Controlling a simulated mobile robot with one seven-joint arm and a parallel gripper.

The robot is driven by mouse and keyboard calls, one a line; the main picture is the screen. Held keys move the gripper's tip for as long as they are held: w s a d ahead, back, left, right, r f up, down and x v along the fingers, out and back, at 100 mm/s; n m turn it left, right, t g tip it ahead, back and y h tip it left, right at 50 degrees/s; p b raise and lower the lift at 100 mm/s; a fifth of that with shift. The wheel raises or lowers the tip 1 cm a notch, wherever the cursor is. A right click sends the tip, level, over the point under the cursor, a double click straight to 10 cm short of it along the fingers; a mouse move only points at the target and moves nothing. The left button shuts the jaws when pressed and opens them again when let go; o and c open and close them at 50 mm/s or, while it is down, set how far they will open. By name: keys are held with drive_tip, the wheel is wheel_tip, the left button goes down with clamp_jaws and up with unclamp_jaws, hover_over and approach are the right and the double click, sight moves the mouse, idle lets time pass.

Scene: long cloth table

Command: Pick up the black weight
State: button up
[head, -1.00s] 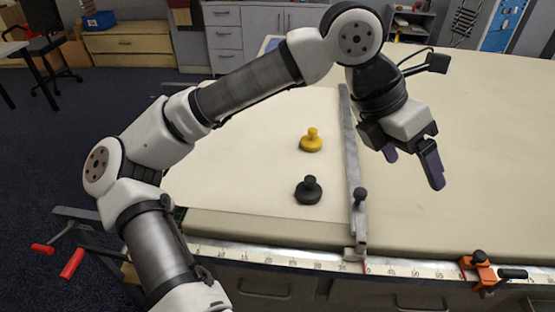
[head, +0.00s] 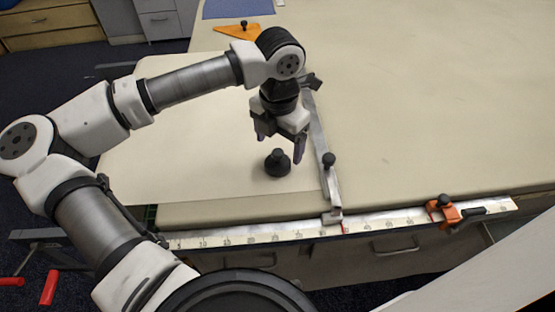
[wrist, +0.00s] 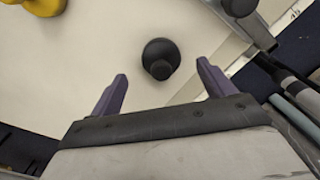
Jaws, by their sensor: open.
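The black weight (head: 277,163) stands upright on the pale cloth table, left of the metal straightedge. It is a round base with a knob on top. My gripper (head: 279,147) is open and empty, pointing down just behind and above the weight. In the wrist view the black weight (wrist: 160,58) lies beyond and between the two purple fingertips (wrist: 161,82), not touching them. The yellow weight (wrist: 44,6) shows at the top left corner of the wrist view; in the head view my arm appears to hide it.
The metal straightedge (head: 318,133) with its black knob (head: 329,159) runs just right of the weight. A ruler strip (head: 270,234) lines the table's front edge, with an orange clamp (head: 443,209) on it. The table is clear to the right.

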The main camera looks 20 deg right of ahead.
sight(278, 152)
drive_tip(key=f+p, duration=0.1)
drive_tip(key=f, duration=0.1)
drive_tip(key=f+p, duration=0.1)
drive_tip(key=f, duration=0.1)
drive_tip(key=shift+s+a, duration=0.15)
drive_tip(key=shift+a, duration=0.05)
drive_tip(key=shift+f, duration=0.6)
drive_tip(key=c, duration=1.4)
